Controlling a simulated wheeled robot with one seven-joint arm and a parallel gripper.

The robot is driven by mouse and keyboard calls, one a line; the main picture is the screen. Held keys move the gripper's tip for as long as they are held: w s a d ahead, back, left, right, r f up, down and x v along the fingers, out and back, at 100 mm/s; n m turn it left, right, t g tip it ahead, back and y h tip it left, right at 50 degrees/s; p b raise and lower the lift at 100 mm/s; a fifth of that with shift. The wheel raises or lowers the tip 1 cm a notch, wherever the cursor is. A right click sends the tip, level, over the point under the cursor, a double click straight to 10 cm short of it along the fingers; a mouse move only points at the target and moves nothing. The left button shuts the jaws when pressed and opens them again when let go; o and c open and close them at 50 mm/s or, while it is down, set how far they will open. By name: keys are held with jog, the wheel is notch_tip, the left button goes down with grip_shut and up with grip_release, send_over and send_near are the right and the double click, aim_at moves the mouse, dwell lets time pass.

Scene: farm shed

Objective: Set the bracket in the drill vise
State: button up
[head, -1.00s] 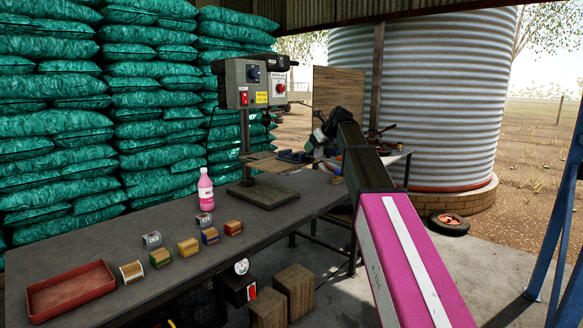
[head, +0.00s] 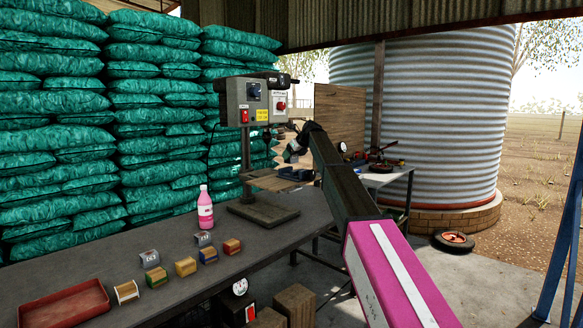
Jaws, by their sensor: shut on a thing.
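The drill press (head: 250,107) stands on the long bench, with a wooden-topped table (head: 278,183) under its head. My gripper (head: 291,154) is just above the vise, at the end of my dark arm reaching in from the right. It is shut on the bracket, which is too small and too shaded to make out. I cannot tell whether the bracket touches the vise.
On the bench (head: 110,247) stand a pink bottle (head: 205,208), several small coloured blocks (head: 185,266) and a red tray (head: 60,306). Stacked green sacks (head: 60,130) line the back. A second table (head: 385,180) with tools stands behind my arm.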

aim_at(295, 160)
jog(key=shift+f, duration=2.4)
jog(key=shift+f, duration=0.1)
jog(key=o, duration=1)
jog(key=shift+o, duration=0.2)
jog(key=v, duration=1.2)
jog(key=shift+d, duration=0.1)
